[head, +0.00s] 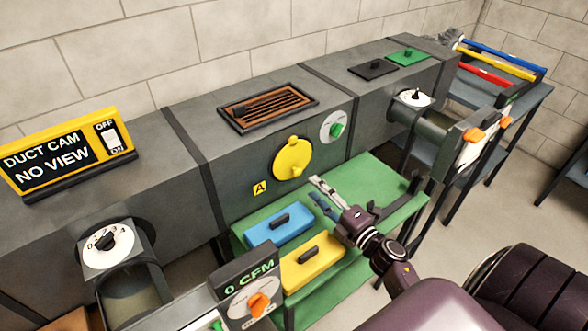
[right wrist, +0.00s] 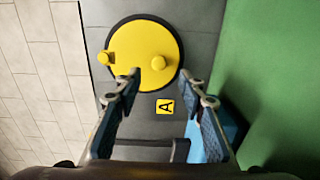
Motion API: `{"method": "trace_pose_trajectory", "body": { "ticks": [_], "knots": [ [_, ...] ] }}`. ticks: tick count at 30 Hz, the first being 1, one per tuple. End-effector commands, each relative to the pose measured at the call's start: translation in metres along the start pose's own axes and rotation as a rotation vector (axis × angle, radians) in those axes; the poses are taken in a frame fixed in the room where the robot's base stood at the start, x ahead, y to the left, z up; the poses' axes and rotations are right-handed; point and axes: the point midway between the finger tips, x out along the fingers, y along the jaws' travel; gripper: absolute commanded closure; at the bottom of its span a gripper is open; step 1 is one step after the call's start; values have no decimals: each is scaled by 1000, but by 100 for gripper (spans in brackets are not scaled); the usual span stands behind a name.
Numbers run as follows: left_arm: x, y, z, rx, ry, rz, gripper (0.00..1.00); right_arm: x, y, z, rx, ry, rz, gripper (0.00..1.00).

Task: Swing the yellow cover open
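The round yellow cover (head: 290,163) sits on the front of the grey duct, beside the yellow "A" label (head: 259,188). In the right wrist view the cover (right wrist: 140,35) lies flat inside a dark ring, with the knob (right wrist: 158,62) standing out. My right gripper (head: 316,188) is open and empty in front of the duct, to the lower right of the cover. In the right wrist view its fingertips (right wrist: 160,76) are apart, with the knob seen between them. My left gripper is not in view.
A green table (head: 375,185) below holds a blue box (head: 265,232) and a yellow box (head: 305,268), both with black handles. A green-knobbed dial (head: 335,127) is right of the cover. A "0 CFM" panel (head: 250,285) stands at the front. A "NO VIEW" sign (head: 55,160) tops the duct.

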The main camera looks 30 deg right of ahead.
Motion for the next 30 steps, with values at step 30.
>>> {"method": "trace_pose_trajectory", "body": {
  "ticks": [30],
  "knots": [
    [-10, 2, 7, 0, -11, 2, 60, 78, 0, 0, 0, 0, 0, 68]
  ]
}}
